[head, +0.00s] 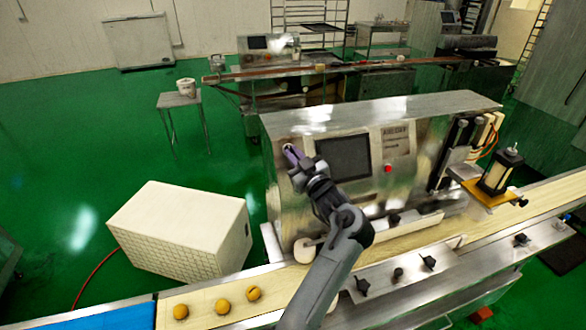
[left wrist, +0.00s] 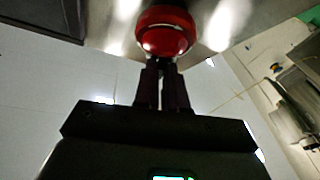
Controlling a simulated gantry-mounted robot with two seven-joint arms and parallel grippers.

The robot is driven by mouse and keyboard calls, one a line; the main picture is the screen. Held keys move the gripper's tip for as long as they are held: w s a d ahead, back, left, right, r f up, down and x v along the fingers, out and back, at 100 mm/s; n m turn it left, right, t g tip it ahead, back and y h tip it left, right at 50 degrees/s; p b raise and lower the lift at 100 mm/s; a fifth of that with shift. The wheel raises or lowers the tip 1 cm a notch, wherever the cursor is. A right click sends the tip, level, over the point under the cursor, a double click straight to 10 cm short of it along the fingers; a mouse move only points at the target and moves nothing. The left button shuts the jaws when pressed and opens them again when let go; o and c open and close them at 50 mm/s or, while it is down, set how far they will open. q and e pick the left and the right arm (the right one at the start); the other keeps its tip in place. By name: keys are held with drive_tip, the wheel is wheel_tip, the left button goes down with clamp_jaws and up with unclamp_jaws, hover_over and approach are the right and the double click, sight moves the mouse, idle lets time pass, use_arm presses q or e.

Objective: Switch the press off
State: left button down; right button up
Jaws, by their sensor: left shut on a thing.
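The press is a steel machine (head: 290,125) with a dark screen (head: 343,158) in its front. My left gripper (head: 292,153) is at the upper left of that front, left of the screen. In the left wrist view a round red knob (left wrist: 165,31) stands at the tips of my left gripper (left wrist: 162,68). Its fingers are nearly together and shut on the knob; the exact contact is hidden. In the head view my gripper hides this knob. A separate small red button (head: 388,168) is right of the screen. My right gripper is not in view.
A conveyor belt (head: 415,237) runs along the machine's front, with several round yellow dough pieces (head: 222,306) at its left. Black knobs (head: 429,262) line the front rail. A white box (head: 180,228) stands on the green floor at left. A nozzle unit (head: 497,175) stands at right.

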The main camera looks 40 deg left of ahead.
use_arm(q)
drive_tip(key=n+g+b, duration=0.2)
drive_tip(key=n, duration=0.1)
drive_tip(key=n+b, duration=0.1)
drive_tip(key=shift+w+d+n+g+b, duration=0.15)
drive_tip(key=shift+w+n+g+b, duration=0.15)
drive_tip(key=shift+g, duration=0.1)
drive_tip(key=shift+r+n+g+b, duration=0.1)
drive_tip(key=shift+n+g+b, duration=0.75)
drive_tip(key=shift+n, duration=0.35)
drive_tip(key=c, duration=1.2)
unclamp_jaws()
drive_tip(key=shift+r, duration=0.1)
